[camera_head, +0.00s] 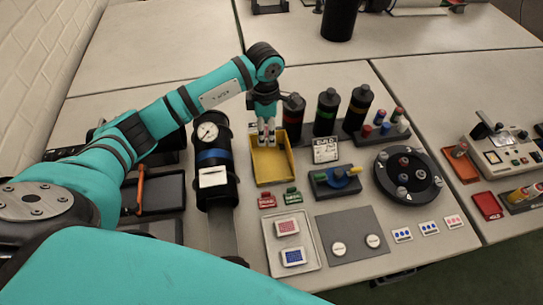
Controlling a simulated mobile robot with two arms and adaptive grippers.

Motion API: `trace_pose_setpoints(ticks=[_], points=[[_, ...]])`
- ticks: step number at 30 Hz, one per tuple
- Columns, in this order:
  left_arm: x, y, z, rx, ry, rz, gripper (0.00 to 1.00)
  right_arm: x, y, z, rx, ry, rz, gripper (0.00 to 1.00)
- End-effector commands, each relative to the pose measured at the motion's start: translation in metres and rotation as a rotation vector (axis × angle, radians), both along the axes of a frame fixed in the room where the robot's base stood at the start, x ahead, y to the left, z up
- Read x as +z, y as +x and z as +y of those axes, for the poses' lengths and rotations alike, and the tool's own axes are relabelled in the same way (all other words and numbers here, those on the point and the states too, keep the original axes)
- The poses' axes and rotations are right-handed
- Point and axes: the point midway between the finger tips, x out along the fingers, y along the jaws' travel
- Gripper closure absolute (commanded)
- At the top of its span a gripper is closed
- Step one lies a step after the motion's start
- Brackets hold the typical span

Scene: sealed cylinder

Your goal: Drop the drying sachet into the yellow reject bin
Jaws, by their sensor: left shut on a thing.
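The yellow reject bin (272,175) is an open tray on the table, just right of the black cylinder. My left gripper (266,138) points down over the far part of the bin. It is shut on a small pale thing, taken as the drying sachet, which is mostly hidden between the fingers. I cannot tell how far above the bin floor the fingertips are. My right gripper is not in view.
A black cylinder with a gauge (208,132) and blue band stands left of the bin. Several dark bottles (326,112) stand behind it to the right. A round carousel (408,174), a white tray (290,243) and a grey mat (353,236) lie right and in front.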

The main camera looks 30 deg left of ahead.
Motion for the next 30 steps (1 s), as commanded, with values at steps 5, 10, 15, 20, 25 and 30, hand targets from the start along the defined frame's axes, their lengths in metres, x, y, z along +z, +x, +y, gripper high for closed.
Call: trace_pose_setpoints(ticks=[5,10,15,20,25,30], points=[[-0.012,0.005,0.008,0.161,0.003,0.008,0.67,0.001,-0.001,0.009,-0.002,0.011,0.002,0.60],[-0.022,0.005,0.009,0.180,0.002,0.007,0.67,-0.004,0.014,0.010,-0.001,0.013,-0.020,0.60],[-0.040,0.005,0.009,0.177,0.002,0.008,0.67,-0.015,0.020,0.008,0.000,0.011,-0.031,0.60],[-0.060,0.005,0.009,0.177,0.002,0.007,0.67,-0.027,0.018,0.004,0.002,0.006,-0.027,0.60],[-0.071,0.005,0.009,0.175,0.002,0.006,0.67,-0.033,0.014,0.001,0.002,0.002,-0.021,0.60],[-0.071,0.006,0.009,0.174,0.003,0.005,0.67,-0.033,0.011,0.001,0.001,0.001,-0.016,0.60]])
